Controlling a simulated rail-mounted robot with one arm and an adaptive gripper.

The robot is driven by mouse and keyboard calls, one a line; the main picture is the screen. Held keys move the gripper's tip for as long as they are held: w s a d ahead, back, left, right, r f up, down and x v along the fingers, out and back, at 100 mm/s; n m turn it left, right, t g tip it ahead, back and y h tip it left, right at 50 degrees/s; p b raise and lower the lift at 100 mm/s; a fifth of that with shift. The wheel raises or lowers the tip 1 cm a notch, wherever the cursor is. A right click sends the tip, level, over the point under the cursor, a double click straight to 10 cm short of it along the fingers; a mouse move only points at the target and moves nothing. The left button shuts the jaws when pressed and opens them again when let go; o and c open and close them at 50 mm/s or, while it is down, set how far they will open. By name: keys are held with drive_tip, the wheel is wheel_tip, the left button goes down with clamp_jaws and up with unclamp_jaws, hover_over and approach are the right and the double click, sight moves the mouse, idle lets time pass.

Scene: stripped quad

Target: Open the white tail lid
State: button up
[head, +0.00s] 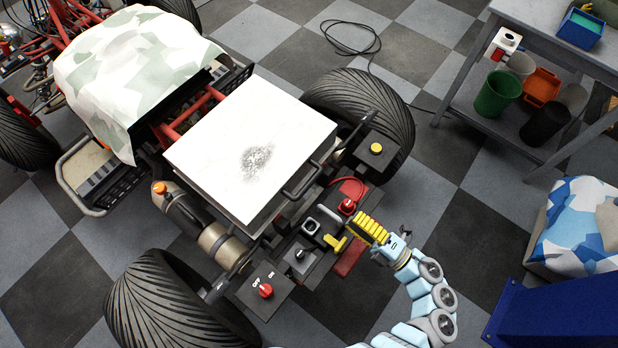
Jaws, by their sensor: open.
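The white tail lid (255,140) is a flat square panel with a grey speckled smudge, lying level over the rear of the stripped quad. It looks shut on the box beneath it. A black bar handle (303,182) sits at its right edge, facing the rear control panel. My gripper (382,250), on a light blue arm, is open and empty. It is to the lower right of the lid and handle, clear of both, beside a yellow ribbed part (371,229). Whether it touches that part I cannot tell.
The rear panel carries a red OFF/ON knob (266,291), a red switch (347,206), a yellow lever (334,244) and a yellow button (376,148). Large rear tyres (365,108) flank the lid. A grey bench (540,45) with cups stands upper right.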

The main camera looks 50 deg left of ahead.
sight(309, 182)
drive_tip(key=x, duration=1.5)
drive_tip(key=shift+d, duration=0.1)
clamp_jaws()
